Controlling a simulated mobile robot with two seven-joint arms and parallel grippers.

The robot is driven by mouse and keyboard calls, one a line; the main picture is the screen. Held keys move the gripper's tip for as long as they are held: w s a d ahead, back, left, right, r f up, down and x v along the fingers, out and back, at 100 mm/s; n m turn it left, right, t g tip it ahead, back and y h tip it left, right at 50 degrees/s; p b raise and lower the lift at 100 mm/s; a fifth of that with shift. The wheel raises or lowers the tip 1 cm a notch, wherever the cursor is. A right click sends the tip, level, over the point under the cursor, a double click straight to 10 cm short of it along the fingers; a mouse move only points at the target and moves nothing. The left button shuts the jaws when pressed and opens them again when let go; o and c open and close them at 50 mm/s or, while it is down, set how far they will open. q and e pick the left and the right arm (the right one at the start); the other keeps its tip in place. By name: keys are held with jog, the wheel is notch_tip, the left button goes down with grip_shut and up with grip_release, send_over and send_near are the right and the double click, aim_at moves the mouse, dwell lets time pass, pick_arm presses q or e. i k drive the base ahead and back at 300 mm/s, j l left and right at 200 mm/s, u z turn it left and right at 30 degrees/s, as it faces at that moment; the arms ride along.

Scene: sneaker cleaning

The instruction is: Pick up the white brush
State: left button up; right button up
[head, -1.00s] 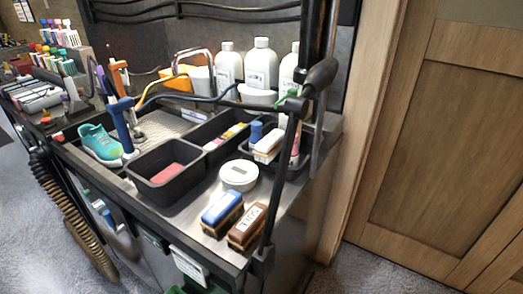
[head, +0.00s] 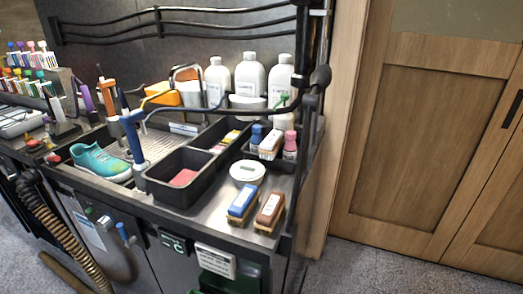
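The white brush (head: 269,147) has a white top and a brownish lower part. It rests in the black tray at the right end of the worktop, tilted, beside small bottles with blue and pink parts. Part of it is hidden by the things around it. A blue-topped brush (head: 242,205) and a brown-topped brush (head: 270,211) lie side by side on the bare metal at the front right. Neither of my grippers shows in the head view.
A round white tin (head: 247,172) sits behind the front brushes. A black bin (head: 171,193) holds a pink block, left of the tin. A teal shoe (head: 99,162) is at the left. White bottles (head: 249,74) stand behind. A dark upright post (head: 303,160) edges the right side.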

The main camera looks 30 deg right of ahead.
aim_at(270, 146)
jog(key=k+j, duration=0.1)
jog(key=j, duration=0.8)
jog(key=k+j, duration=0.15)
jog(key=j, duration=0.3)
